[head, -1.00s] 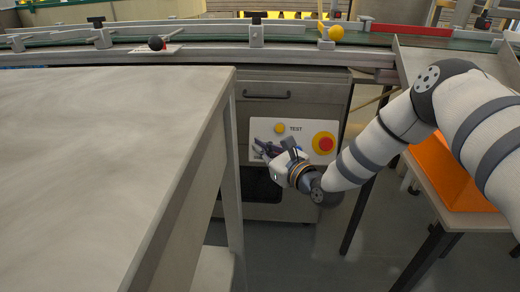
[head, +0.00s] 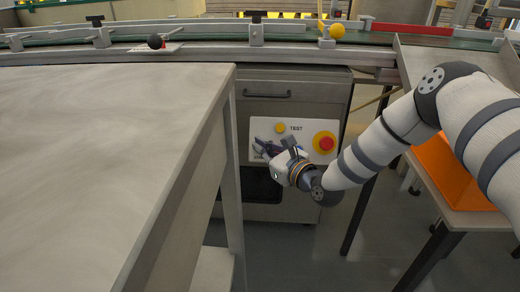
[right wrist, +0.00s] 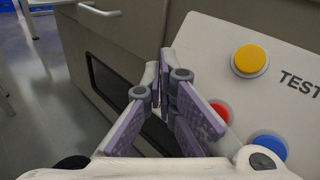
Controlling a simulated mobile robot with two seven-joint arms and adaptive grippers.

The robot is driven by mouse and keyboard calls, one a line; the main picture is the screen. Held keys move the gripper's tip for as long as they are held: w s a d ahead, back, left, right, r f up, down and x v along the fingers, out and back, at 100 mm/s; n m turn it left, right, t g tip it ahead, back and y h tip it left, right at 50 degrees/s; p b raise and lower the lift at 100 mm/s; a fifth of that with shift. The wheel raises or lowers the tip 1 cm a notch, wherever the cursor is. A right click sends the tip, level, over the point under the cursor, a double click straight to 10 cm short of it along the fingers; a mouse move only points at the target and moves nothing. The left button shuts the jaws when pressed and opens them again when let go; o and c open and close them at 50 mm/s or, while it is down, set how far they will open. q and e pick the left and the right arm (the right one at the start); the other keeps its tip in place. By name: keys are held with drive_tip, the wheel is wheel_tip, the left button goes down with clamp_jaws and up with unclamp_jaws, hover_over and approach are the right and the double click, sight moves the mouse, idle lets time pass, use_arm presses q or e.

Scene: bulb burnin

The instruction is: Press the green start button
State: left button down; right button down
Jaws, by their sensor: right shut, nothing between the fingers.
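The white control panel (head: 296,128) is on the front of a grey cabinet below the conveyor. It carries a yellow button (head: 280,128) beside the word TEST and a large red button on a yellow base (head: 325,143). In the right wrist view the yellow button (right wrist: 250,60), a red button (right wrist: 220,112) and a blue button (right wrist: 269,146) show. I see no green button; my fingers cover the panel's lower left part. My right gripper (head: 259,146) is shut and empty in front of that part; whether it touches cannot be told. My left gripper is out of view.
A large grey table (head: 100,150) fills the left, its edge close to the panel. An orange surface (head: 450,175) lies at right. Floor shows below the cabinet.

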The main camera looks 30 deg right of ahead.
drive_tip(key=shift+w+d+f, duration=0.2)
idle(0.4)
drive_tip(key=shift+r, duration=0.1)
drive_tip(key=shift+s+a+r+p, duration=0.3)
drive_tip(key=shift+s+a, duration=0.15)
drive_tip(key=shift+s, duration=0.1)
drive_tip(key=s+a+r+p, duration=0.2)
drive_tip(key=s+p, duration=0.1)
drive_tip(key=shift+s+a+r, duration=0.2)
drive_tip(key=shift+a+r, duration=0.05)
drive_tip(key=shift+a, duration=0.05)
idle(0.3)
idle(0.6)
